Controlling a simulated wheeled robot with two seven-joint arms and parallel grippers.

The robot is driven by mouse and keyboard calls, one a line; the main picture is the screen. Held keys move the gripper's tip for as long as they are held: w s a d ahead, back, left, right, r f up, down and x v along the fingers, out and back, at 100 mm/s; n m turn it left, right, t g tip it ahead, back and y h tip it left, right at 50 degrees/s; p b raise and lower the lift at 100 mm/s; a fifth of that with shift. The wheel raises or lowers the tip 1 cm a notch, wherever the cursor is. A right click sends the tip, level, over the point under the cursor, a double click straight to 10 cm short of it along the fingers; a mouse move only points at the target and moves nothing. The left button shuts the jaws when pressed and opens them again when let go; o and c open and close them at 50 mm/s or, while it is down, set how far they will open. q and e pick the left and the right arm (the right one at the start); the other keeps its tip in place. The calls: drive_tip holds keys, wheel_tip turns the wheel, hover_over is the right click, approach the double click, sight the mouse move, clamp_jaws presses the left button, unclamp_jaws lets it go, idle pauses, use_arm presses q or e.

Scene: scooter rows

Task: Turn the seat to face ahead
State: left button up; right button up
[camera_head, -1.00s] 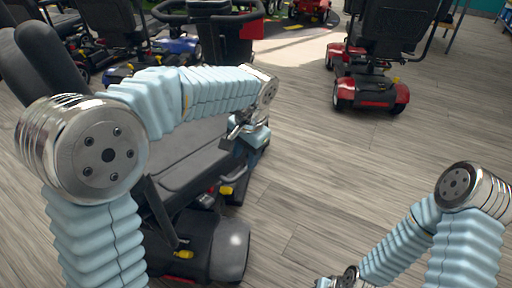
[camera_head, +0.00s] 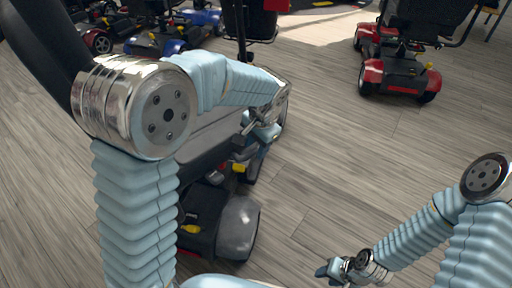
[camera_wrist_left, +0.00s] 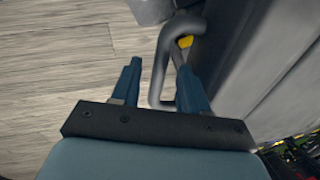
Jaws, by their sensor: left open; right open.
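The scooter seat has a grey cushion (camera_head: 215,133), partly hidden behind my left arm, and a dark backrest (camera_head: 45,45) at the upper left. My left gripper (camera_head: 262,126) is at the cushion's right edge. In the left wrist view, its two blue fingers (camera_wrist_left: 160,82) are open, with a bent grey bar (camera_wrist_left: 161,65) between them. A yellow-tipped lever (camera_wrist_left: 185,42) shows just beyond, and the grey seat side (camera_wrist_left: 235,75) fills the right. I cannot tell whether the fingers touch the bar. My right gripper (camera_head: 338,270) is open and empty, low over the floor.
The scooter's grey rounded wheel cover (camera_head: 238,228) lies below the seat. A red scooter (camera_head: 400,70) stands at the upper right, and a blue one (camera_head: 160,42) at the upper left. The wooden floor (camera_head: 350,165) between is clear.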

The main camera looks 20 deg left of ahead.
use_arm(q)
drive_tip(key=shift+f, duration=0.3)
clamp_jaws()
idle(0.3)
